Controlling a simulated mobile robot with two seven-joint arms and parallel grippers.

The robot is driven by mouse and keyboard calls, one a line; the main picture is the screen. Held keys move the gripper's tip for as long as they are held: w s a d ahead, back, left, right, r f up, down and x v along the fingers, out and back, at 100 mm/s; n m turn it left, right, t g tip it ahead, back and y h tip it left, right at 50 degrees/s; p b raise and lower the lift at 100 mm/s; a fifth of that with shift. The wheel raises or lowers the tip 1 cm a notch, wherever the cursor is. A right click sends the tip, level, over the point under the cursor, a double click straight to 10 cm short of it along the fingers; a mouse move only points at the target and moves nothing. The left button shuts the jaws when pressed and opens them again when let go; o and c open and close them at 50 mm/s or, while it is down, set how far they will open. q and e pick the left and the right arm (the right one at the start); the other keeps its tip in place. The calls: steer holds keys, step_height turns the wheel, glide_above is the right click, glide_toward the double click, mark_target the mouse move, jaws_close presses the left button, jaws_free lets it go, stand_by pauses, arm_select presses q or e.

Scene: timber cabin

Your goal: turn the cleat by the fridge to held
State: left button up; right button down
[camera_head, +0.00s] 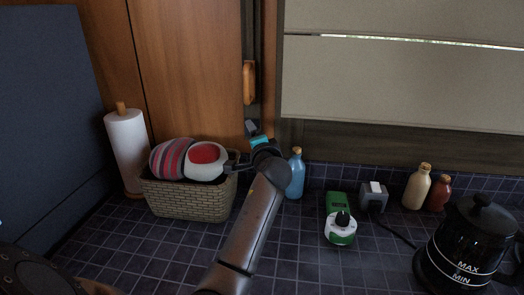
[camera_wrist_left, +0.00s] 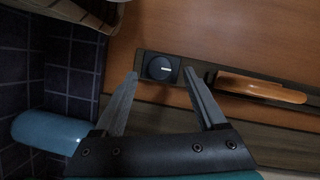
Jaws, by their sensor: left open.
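The cleat appears to be the orange-brown wooden piece (camera_head: 249,82) on the narrow dark strip beside the wood panel. It also shows in the left wrist view (camera_wrist_left: 262,89), lengthwise on the strip, right of my fingers. My left gripper (camera_head: 252,129) is below the wooden piece in the head view. In the left wrist view its two fingers (camera_wrist_left: 160,73) are spread and empty, with the knob between their tips in the picture; contact cannot be told. My right gripper is out of view.
A blue bottle (camera_head: 296,174) stands close right of my left wrist, and a wicker basket (camera_head: 190,201) is left of it. A paper roll (camera_head: 126,150), green-white device (camera_head: 340,229) and black kettle (camera_head: 465,245) stand on the tiled counter. A dark blue panel (camera_head: 40,120) fills the left.

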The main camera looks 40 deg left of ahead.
arm_select(q)
steer(key=v, duration=1.2)
steer(key=shift+s+d+p, duration=0.3)
steer(key=shift+p, duration=0.1)
